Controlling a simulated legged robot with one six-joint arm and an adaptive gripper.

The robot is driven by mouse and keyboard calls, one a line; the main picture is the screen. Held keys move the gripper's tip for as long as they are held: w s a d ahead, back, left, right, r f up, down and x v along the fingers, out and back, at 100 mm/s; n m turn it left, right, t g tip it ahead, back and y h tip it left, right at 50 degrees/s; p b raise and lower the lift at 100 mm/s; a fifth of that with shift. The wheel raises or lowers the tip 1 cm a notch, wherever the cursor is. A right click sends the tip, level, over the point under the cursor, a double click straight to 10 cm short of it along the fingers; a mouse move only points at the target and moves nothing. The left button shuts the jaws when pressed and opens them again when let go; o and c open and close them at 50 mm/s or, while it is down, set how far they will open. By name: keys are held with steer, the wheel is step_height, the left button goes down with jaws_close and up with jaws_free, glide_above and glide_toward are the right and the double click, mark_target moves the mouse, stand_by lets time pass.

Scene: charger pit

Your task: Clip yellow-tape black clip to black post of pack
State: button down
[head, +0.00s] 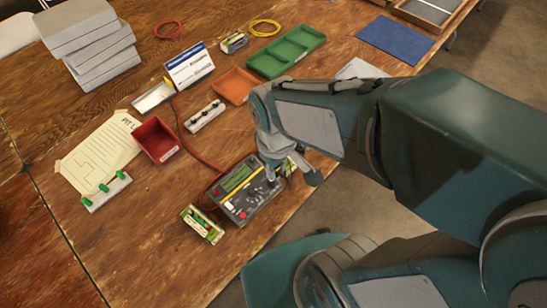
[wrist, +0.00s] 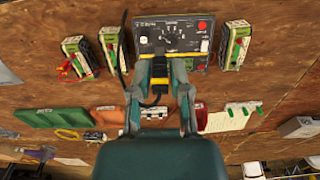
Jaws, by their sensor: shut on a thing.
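My gripper (wrist: 160,80) is shut on the black clip with yellow tape (wrist: 158,86), beside the charger's edge. In the head view, my gripper (head: 284,176) hangs over the charger's right end and hides the clip. The charger (head: 238,192) lies on the table; its panel also shows in the wrist view (wrist: 175,35). One pack (head: 203,224) lies left of the charger, at the right in the wrist view (wrist: 235,46). Two packs (wrist: 78,54) (wrist: 112,48) stand at the left in the wrist view. A red-and-yellow item (wrist: 65,69) is at the outer one. Black posts are too small to make out.
A black cable (wrist: 121,60) curves beside my gripper. A red cable (head: 196,155) runs to the charger. A red bin (head: 157,140), a bar with black knobs (head: 204,116), an orange tray (head: 236,85) and a green tray (head: 287,50) stand beyond. The table's lower left is clear.

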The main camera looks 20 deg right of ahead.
steer(key=w+d, duration=0.6)
steer(key=w, duration=0.6)
steer(key=w+d, duration=0.5)
steer(key=w, duration=0.6)
steer(key=f, duration=0.6)
steer(key=shift+w+d+f, duration=0.15)
steer(key=shift+w+f, duration=0.15)
steer(key=shift+w, duration=0.1)
steer(key=shift+f, duration=0.15)
steer(key=shift+f, duration=3.4)
steer(key=shift+f, duration=0.15)
steer(key=c, duration=0.5)
jaws_free()
